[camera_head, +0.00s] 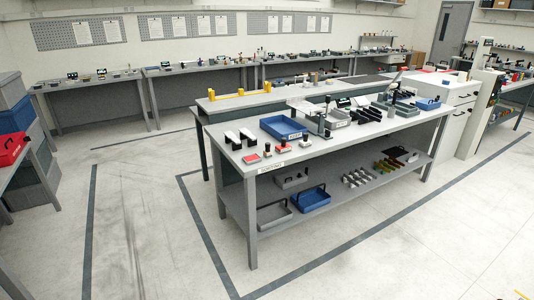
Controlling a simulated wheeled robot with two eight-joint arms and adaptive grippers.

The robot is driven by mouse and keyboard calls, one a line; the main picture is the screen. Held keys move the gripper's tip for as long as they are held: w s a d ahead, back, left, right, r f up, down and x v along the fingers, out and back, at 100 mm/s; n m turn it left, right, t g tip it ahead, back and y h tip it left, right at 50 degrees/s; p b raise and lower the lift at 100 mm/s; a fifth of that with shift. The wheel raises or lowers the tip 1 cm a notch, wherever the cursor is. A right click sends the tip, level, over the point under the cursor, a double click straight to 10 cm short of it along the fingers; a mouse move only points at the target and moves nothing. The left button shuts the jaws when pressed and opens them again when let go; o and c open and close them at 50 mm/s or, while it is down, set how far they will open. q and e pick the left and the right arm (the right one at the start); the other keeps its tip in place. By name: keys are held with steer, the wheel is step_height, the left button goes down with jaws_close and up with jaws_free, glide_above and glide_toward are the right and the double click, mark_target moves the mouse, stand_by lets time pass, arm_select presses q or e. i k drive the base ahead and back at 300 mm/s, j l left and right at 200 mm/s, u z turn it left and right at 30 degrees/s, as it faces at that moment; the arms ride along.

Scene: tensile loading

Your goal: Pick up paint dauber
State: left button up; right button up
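No gripper of mine shows in this view. Small items stand along the near left edge of the grey workbench (330,152). They include a flat red pad (251,158), a small dark upright piece with a red base (267,150), and a dark upright piece with a pale base (304,141). The paint dauber may be among these small upright pieces, but they are too small to tell which one it is.
A blue tray (283,127) sits on the bench top. A lower shelf carries another blue tray (311,199) and a grey tray (273,217). A red case (12,149) is at the far left. Open floor (150,215) lies left of the bench.

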mark_target(267, 152)
steer(key=i+l, duration=0.25)
steer(key=i, duration=0.3)
steer(key=i+l+u, duration=0.1)
steer(key=i, duration=0.4)
steer(key=i+l, duration=0.35)
steer(key=i, duration=0.2)
steer(key=i+l, duration=0.3)
steer(key=i, duration=0.2)
steer(key=i+l+u, duration=0.1)
steer(key=i+l, duration=0.15)
steer(key=i, duration=0.3)
